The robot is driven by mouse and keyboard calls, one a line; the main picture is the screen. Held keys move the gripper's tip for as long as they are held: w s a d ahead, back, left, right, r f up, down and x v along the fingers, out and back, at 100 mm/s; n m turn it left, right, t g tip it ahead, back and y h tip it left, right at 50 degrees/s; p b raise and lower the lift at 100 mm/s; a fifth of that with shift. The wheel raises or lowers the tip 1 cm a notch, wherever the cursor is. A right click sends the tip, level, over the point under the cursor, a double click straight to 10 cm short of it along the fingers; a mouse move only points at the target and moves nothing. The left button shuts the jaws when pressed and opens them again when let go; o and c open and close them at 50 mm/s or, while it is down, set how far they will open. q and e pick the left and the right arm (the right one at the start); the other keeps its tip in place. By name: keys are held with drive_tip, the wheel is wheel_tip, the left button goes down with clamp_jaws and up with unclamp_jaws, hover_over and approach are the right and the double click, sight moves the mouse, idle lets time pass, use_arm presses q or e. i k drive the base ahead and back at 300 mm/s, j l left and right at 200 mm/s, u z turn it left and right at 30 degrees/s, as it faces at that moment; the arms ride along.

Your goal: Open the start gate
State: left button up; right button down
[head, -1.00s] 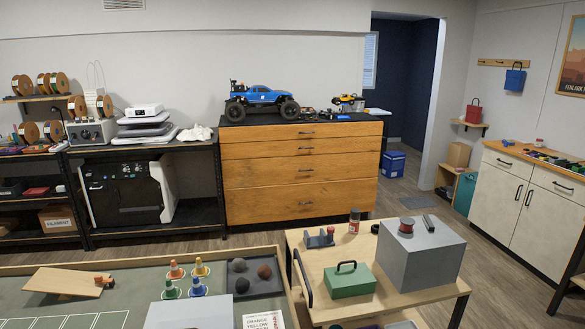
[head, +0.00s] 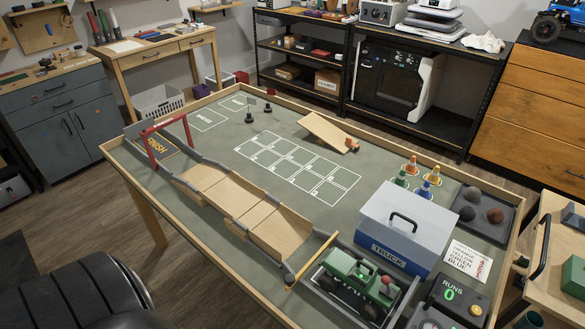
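The start gate (head: 312,259) is a thin yellow bar at the near end of the wooden ramp track. It lies across the lane, with a dark post or pivot at its left end. A green crawler truck (head: 358,283) with a red knob or ball on it stands in a grey bay just behind the bar. I cannot tell whether the truck touches the bar. Neither of my grippers shows in the head view.
A course table (head: 222,287) carries wooden ramps (head: 243,208), a red finish arch (head: 164,135), cones (head: 411,165) and a lidded TRUCK box (head: 404,229). A RUNS panel (head: 450,297) reading 0 is at the near right. A small wooden table (head: 553,288) stands at right.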

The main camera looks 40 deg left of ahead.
sight(290, 280)
drive_tip(key=u, duration=0.95)
drive_tip(key=k+j+u, duration=0.2)
